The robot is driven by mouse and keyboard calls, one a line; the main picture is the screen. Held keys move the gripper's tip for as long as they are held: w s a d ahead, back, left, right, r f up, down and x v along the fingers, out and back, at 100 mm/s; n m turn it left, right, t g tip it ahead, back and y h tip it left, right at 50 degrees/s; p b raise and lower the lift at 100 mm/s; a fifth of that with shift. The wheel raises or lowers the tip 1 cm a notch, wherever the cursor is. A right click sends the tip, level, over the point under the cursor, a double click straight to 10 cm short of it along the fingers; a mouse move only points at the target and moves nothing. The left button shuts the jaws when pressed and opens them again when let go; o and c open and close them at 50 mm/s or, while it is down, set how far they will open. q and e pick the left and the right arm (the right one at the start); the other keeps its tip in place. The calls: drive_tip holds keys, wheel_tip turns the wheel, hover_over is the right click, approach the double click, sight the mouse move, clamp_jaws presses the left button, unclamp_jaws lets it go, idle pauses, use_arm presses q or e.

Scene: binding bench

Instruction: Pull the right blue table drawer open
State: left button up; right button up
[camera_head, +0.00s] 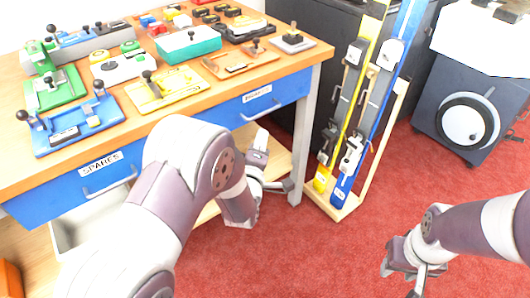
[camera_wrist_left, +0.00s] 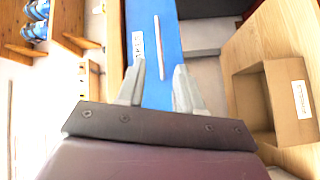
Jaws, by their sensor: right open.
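The right blue drawer (camera_head: 226,115) is in the table front, with a white label and a silver bar handle (camera_head: 261,109). It looks closed. My left gripper (camera_head: 271,169) is open and empty, below and in front of this drawer, apart from the handle. In the left wrist view, a blue drawer front (camera_wrist_left: 172,30) with a white label and a bar handle (camera_wrist_left: 158,46) lies ahead of the open fingers (camera_wrist_left: 160,72). My left arm hides part of the table front in the head view. My right gripper (camera_head: 408,274) is open and empty at the lower right, over the red floor.
The left blue drawer (camera_head: 50,184), labelled SPARES, is beside it. Tools crowd the wooden tabletop (camera_head: 225,88). A rack (camera_head: 345,205) with yellow and blue long tools stands right of the table leg. A brown box (camera_wrist_left: 262,105) shows in the left wrist view. Red floor is free in front.

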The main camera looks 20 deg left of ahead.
use_arm(q)
drive_tip(key=w+a+n+t+b, duration=0.1)
drive_tip(key=w+b, duration=0.3)
drive_tip(key=w, duration=0.8)
drive_tip(key=shift+a+f+n+t+y, duration=0.3)
drive_tip(key=shift+a+n+y, duration=0.1)
drive_tip(key=shift+n, duration=0.1)
use_arm(e)
wheel_tip(320, 180, down, 6)
drive_tip(key=shift+w+f, duration=0.2)
drive_tip(key=shift+f, duration=0.05)
use_arm(q)
drive_tip(key=shift+w, duration=0.1)
clamp_jaws()
